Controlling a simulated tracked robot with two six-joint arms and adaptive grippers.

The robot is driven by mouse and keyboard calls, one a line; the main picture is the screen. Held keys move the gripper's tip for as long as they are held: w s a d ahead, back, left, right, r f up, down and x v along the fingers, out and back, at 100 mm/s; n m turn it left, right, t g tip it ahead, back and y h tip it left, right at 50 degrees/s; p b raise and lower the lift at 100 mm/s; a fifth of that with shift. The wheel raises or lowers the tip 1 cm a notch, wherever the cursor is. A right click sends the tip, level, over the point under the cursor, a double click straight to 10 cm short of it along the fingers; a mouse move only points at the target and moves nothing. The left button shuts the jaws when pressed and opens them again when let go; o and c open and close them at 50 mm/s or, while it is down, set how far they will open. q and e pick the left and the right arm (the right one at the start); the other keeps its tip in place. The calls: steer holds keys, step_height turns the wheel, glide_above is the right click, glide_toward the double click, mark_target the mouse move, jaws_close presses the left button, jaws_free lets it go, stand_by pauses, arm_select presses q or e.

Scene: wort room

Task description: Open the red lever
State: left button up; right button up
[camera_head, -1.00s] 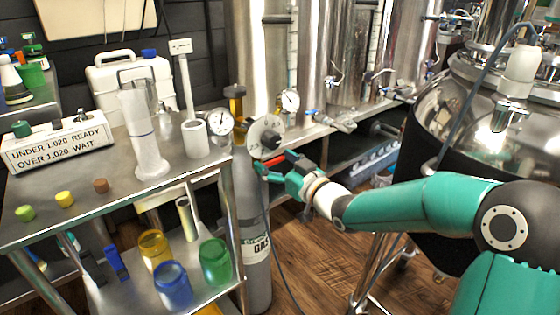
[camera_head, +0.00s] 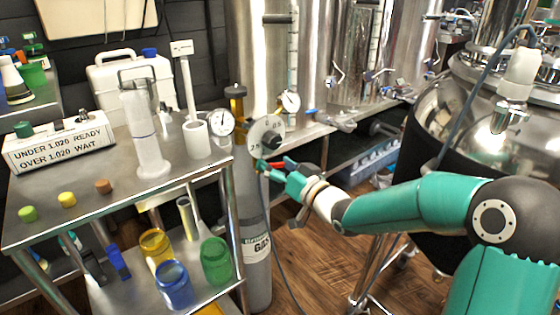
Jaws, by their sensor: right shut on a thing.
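The red lever (camera_head: 279,165) shows as a small red piece at the valve on the grey gas cylinder (camera_head: 257,240). My right gripper (camera_head: 266,170) is at the valve, below the round grey dial (camera_head: 266,134), with its fingers closed at the lever. The fingers hide most of the lever. My right arm reaches in from the right. My left gripper is not in view.
A steel cart (camera_head: 105,208) at left carries a measuring cylinder (camera_head: 146,125) and a sign box (camera_head: 60,142); coloured glasses stand on its lower shelf. Pressure gauges (camera_head: 221,122) flank the dial. A dark vessel with a steel lid (camera_head: 455,95) stands at right.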

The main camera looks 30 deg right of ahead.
steer(key=f+m, duration=0.1)
steer(key=m, duration=0.3)
steer(key=a+m+p, duration=0.1)
steer(key=m, duration=0.3)
steer(key=f+m+p, duration=0.1)
steer(key=m, duration=0.3)
steer(key=shift+s+a+f, duration=0.1)
steer(key=shift+a+f, duration=0.05)
steer(key=shift+f, duration=0.15)
stand_by(0.3)
steer(key=o, duration=1.2)
steer(key=shift+c, duration=0.2)
steer(key=shift+a, duration=0.1)
steer(key=shift+s, duration=0.15)
